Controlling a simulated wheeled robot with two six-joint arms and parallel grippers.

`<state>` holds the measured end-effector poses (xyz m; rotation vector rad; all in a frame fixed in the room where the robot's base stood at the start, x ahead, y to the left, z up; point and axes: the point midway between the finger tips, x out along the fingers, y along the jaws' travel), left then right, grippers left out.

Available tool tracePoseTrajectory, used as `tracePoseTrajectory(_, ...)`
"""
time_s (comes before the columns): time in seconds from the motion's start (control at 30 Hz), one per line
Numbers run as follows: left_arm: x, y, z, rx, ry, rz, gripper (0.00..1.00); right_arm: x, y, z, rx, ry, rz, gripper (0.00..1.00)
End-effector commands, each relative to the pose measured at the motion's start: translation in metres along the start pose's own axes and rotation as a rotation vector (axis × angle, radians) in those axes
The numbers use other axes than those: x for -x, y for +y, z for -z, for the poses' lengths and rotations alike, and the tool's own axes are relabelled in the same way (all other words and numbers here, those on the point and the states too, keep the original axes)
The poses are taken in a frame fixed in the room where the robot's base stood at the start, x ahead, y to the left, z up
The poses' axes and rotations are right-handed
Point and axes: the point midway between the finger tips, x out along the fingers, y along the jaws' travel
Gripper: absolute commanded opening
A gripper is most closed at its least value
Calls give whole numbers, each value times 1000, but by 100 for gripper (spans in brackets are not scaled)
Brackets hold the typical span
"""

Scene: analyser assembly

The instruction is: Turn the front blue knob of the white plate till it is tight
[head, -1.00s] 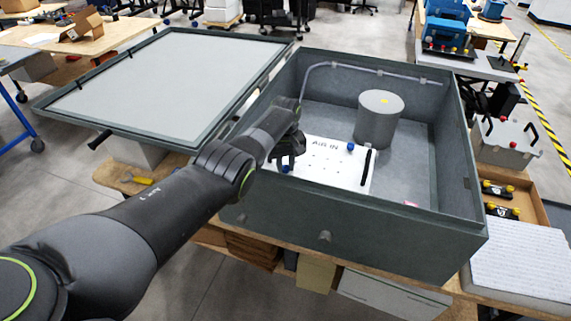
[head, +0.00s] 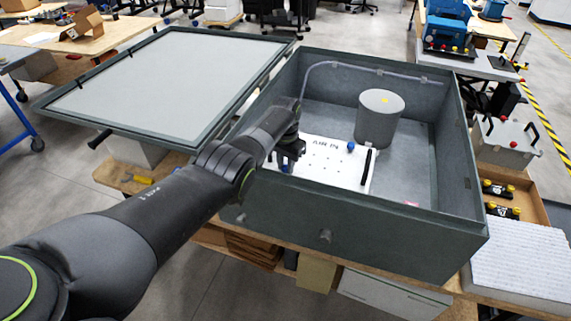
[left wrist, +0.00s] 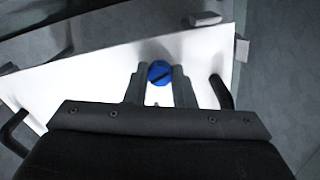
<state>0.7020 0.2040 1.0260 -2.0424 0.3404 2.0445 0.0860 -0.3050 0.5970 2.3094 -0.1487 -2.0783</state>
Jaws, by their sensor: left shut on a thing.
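The white plate (head: 338,172), marked "AIR IN", lies inside the grey box. Its front blue knob (left wrist: 160,73) shows in the left wrist view between the two fingers of my left gripper (left wrist: 160,82), and the gripper is shut on it. A dark slot crosses the top of the knob. In the head view my left gripper (head: 286,163) covers most of this knob at the plate's near left. Another blue knob (head: 351,146) stands at the plate's back right, apart from the gripper. My right gripper is not in view.
The grey box (head: 330,230) has high walls around the plate. A grey cylinder (head: 380,118) stands behind the plate. A black handle (head: 367,166) rises on the plate's right. The open lid (head: 170,85) lies to the left.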

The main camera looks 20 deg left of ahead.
Motion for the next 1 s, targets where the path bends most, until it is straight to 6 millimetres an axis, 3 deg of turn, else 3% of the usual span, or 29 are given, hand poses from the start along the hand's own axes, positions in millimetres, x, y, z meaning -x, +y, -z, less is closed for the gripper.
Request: tracePoseTrajectory(1.0, -1, 1, 0, -964, -1, -6, 0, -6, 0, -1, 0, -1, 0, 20)
